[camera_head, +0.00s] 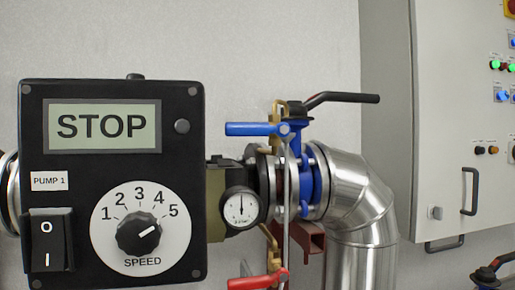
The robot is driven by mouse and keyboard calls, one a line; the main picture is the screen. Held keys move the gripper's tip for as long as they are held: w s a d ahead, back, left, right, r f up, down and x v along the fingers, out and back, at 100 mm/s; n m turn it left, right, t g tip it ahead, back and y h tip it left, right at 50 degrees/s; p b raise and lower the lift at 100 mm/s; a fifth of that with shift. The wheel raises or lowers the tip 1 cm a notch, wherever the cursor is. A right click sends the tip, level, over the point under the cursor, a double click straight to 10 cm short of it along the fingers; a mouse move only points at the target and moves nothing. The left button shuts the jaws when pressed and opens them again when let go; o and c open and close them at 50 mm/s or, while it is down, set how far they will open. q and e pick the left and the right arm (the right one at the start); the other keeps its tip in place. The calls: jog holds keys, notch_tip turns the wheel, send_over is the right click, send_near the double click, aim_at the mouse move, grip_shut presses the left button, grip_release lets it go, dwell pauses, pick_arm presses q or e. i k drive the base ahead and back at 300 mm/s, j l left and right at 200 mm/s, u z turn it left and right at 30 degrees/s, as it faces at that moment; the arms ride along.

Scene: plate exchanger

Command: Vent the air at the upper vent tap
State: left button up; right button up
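A small brass tap with a blue lever (258,129) sits high on the pipework, right of the pump control box. Its lever lies about level, pointing left. A similar tap with a red lever (258,282) is lower down, partly cut off by the bottom edge. I cannot read any label telling which is the vent tap. A thin grey tube (287,200) runs down between the two taps. A round gauge (241,207) with an upright needle is beside them. Neither of my grippers is in view.
The black PUMP 1 box (110,185) fills the left; its display (102,126) reads STOP. A blue valve (309,180) with a long black lever (342,98) joins a silver elbow pipe (362,205). A grey cabinet (455,120) with lit buttons stands right.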

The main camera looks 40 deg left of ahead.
aim_at(232, 129)
jog(key=k+j+u, duration=0.1)
jog(key=u, duration=0.35)
jog(key=j+u, duration=0.4)
jog(key=l, duration=0.1)
